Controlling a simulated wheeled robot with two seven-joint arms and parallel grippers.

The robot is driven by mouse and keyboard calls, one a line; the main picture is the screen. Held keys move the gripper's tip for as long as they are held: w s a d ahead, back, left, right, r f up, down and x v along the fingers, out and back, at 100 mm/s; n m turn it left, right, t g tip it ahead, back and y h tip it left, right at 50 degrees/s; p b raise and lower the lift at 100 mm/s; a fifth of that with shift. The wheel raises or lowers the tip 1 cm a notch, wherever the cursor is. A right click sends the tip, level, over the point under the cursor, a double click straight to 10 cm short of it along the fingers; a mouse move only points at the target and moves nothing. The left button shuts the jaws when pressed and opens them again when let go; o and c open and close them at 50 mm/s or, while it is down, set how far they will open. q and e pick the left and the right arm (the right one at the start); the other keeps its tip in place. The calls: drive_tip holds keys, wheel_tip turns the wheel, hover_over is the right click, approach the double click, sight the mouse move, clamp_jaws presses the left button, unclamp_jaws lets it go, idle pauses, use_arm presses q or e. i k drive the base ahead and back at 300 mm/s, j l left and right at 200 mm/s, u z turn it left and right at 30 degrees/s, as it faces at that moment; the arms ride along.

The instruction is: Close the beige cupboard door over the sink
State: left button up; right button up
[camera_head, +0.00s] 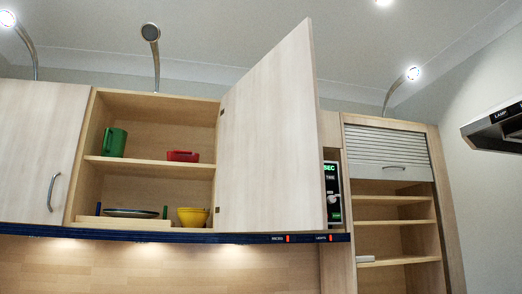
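The beige cupboard door (270,140) stands open, swung out from the right side of the open cupboard (160,107). Its free edge points toward me and to the right, and its hinges show on the left along the cupboard's right side. The door's handle is not visible from here. Inside the cupboard, a green mug (115,142) and a red dish (183,156) stand on the upper shelf. A yellow bowl (193,217) and a dark plate (131,213) are at the bottom. Neither of my grippers shows in the head view.
A shut beige door (38,150) with a metal handle is at the left. Right of the open door are a control panel (332,190) and a shelf unit (395,220) with a roller shutter. A range hood (495,128) juts in at the right. Curved lamps rise above the cupboards.

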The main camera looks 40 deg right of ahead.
sight(271, 175)
drive_tip(key=i+l, duration=0.1)
drive_tip(key=l, duration=0.4)
drive_tip(key=i+l, duration=0.1)
drive_tip(key=l, duration=0.45)
drive_tip(key=i+l, duration=0.1)
drive_tip(key=l, duration=0.4)
drive_tip(key=i+l, duration=0.1)
drive_tip(key=l, duration=0.45)
drive_tip(key=i+l, duration=0.1)
drive_tip(key=l, duration=0.4)
